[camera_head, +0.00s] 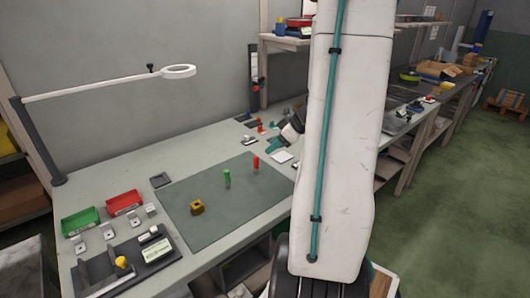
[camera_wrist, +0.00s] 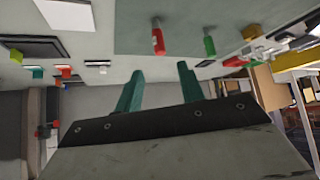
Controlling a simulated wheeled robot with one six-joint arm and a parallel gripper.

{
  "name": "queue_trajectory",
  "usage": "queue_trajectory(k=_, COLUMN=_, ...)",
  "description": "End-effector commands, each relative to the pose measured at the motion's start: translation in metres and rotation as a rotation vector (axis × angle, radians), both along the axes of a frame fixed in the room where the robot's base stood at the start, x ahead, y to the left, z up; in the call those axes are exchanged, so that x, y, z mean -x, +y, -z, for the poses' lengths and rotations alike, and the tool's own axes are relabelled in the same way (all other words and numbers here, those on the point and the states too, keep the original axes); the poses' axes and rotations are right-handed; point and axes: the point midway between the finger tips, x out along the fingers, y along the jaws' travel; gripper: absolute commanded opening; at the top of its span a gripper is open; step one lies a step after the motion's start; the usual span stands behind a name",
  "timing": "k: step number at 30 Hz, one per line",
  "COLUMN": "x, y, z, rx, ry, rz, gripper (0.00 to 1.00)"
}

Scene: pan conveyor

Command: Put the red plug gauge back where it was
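A red plug gauge (camera_head: 256,164) stands upright near the right edge of the green mat (camera_head: 210,225). It also shows in the wrist view (camera_wrist: 157,38), beyond my fingertips. A green plug gauge (camera_head: 227,178) stands to its left on the mat, and a brass-coloured block (camera_head: 197,207) sits further left. My gripper (camera_wrist: 160,68) is open, with two teal fingers apart and nothing between them. In the head view my gripper is small beside my white arm, above the bench behind the red gauge. My arm hides part of the bench.
Small red and green pieces on pale bases (camera_wrist: 65,76) stand at the bench's far end. A green tray (camera_head: 80,222) and a red tray (camera_head: 124,203) sit at the left. A magnifier lamp (camera_head: 110,85) reaches over the bench. Much of the mat is bare.

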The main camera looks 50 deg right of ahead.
Motion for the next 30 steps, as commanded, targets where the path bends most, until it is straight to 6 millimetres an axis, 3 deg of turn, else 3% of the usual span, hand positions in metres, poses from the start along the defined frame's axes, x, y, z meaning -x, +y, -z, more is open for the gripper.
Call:
queue_trajectory(k=3, x=0.015, y=-0.006, z=-0.018, rx=0.003, ry=-0.001, rz=0.003, gripper=0.39)
queue_trajectory(k=9, x=0.029, y=-0.009, z=-0.035, rx=-0.001, ry=0.000, rz=0.001, gripper=0.39)
queue_trajectory(k=13, x=0.022, y=0.010, z=-0.047, rx=-0.020, ry=0.022, rz=-0.018, gripper=0.39)
queue_trajectory(k=17, x=0.001, y=0.075, z=-0.071, rx=-0.078, ry=0.109, rz=-0.063, gripper=0.39)
queue_trajectory(k=21, x=-0.004, y=0.172, z=-0.099, rx=-0.129, ry=0.271, rz=-0.094, gripper=0.39)
queue_trajectory(k=27, x=0.032, y=0.283, z=-0.124, rx=-0.102, ry=0.499, rz=-0.043, gripper=0.39)
queue_trajectory(k=30, x=0.062, y=0.322, z=-0.131, rx=-0.052, ry=0.576, rz=0.022, gripper=0.39)
